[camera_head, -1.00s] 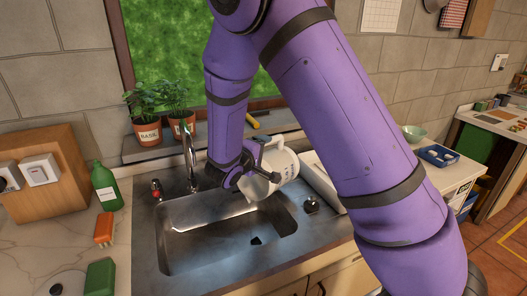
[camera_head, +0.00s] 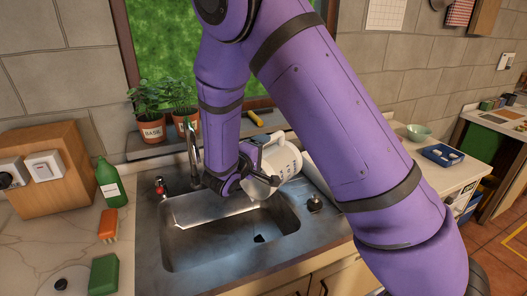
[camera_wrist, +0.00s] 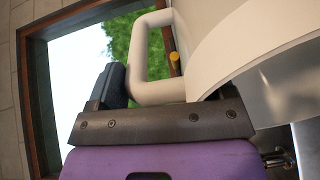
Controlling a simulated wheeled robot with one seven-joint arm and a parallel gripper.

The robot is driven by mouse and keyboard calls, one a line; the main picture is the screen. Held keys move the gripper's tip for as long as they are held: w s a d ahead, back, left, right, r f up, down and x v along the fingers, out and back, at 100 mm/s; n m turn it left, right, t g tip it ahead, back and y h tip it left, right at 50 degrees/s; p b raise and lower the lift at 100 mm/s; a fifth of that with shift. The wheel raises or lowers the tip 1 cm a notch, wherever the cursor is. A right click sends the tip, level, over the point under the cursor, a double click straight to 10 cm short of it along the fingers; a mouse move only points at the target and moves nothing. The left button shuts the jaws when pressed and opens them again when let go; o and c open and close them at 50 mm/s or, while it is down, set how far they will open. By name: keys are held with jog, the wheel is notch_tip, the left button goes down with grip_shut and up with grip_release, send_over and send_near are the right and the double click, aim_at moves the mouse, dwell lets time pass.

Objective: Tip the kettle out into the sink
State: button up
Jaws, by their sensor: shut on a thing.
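The kettle (camera_head: 284,161) is a white jug with dark markings. It is tipped far over, its lower end toward the sink, above the back right of the basin. In the wrist view the white handle (camera_wrist: 151,62) loops beside a dark finger, and the pale kettle body (camera_wrist: 255,45) fills the right. The sink (camera_head: 190,257) is a dark metal basin with a drain. I cannot make out any stream of water.
The tap (camera_head: 193,152) stands close left of my gripper. Potted herbs (camera_head: 152,128) are on the sill behind.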

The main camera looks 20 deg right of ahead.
jog(key=shift+s+a+r+h, duration=0.15)
jog(key=shift+s+a+h, duration=0.05)
jog(key=shift+a+h, duration=0.1)
jog(key=shift+a, duration=0.1)
jog(key=shift+s+a+r+t+h, duration=0.15)
jog(key=shift+s+a+t+h, duration=0.25)
jog(key=shift+a, duration=0.15)
jog(key=shift+w+d+g+y, duration=0.3)
jog(key=shift+w+d+y, duration=0.15)
jog(key=shift+d, duration=0.15)
jog(key=shift+w+d+f+g+y, duration=0.15)
jog(key=shift+w+d+f+y, duration=0.1)
jog(key=shift+d, duration=0.15)
jog(key=shift+w+d+f+g+y, duration=0.1)
jog(key=shift+w+d+g+y, duration=0.1)
jog(key=shift+d, duration=0.2)
jog(key=shift+w+d+g+y, duration=0.3)
jog(key=shift+d+y, duration=0.2)
jog(key=shift+d, duration=0.2)
